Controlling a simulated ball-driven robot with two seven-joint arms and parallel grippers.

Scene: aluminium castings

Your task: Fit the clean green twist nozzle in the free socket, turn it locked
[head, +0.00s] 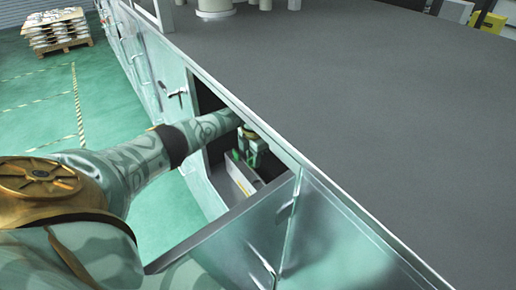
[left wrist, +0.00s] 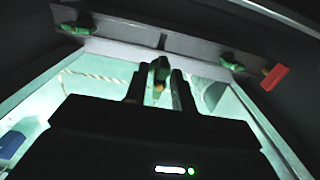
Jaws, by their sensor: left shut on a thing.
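My left gripper (head: 252,150) reaches through an opening in the cabinet front in the head view. In the left wrist view its two dark fingers (left wrist: 160,92) are shut on a green nozzle (left wrist: 161,71) with a small orange spot near its lower end. Beyond it runs a grey manifold bar (left wrist: 122,29). One green nozzle (left wrist: 76,28) sits on the bar at left and another (left wrist: 232,63) at right. A small dark mark on the bar lies above the held nozzle; I cannot tell whether it is the free socket, or whether the nozzle touches the bar. My right gripper is not in view.
A red tag (left wrist: 275,77) hangs near the right nozzle. The grey worktop (head: 350,100) overhangs the opening, and cabinet walls are close around the arm. An open panel edge (head: 225,228) stands below the opening. A loaded pallet (head: 58,34) is far back.

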